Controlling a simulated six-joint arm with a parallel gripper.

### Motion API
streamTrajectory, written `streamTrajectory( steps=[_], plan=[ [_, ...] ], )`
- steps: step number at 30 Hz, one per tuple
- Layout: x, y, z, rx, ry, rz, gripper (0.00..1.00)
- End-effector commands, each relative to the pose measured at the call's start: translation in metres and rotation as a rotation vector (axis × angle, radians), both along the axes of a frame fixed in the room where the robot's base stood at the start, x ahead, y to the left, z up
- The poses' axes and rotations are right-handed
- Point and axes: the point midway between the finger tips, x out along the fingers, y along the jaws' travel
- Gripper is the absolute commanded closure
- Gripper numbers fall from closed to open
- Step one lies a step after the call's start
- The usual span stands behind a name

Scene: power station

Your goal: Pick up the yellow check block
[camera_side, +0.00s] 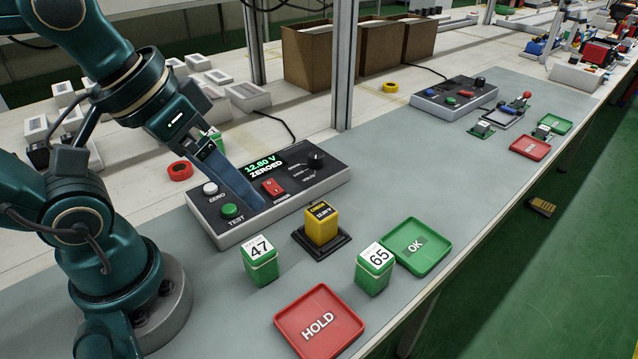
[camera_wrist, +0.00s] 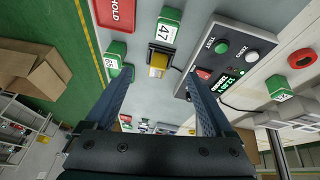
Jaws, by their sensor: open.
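The yellow check block (camera_side: 321,224) stands upright on a black square base (camera_side: 306,239) in the middle of the near bench. It has a dark label on top. In the wrist view the yellow block (camera_wrist: 158,66) shows ahead, between the two finger lines. My gripper (camera_side: 238,190) is in front of the meter panel, up and left of the block in the side view, and apart from it. In the wrist view my gripper (camera_wrist: 160,88) has its two blue fingers spread wide with nothing between them.
Green blocks marked 47 (camera_side: 261,262) and 65 (camera_side: 374,268) flank the yellow block. A red HOLD tray (camera_side: 290,322) and a green OK tray (camera_side: 438,258) lie nearby. The meter panel (camera_side: 325,190) reads 12.60 V ZEROED. A metal post (camera_side: 344,75) rises behind it.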

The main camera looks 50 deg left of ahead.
Motion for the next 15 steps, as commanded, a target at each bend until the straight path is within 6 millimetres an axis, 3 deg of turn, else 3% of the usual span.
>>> streamTrajectory(
  steps=[8,15],
  plan=[
    [0.022,-0.020,0.015,-0.246,0.274,0.222,0.12],
    [0.060,-0.023,0.015,-0.468,0.542,0.438,0.12]
  ],
)
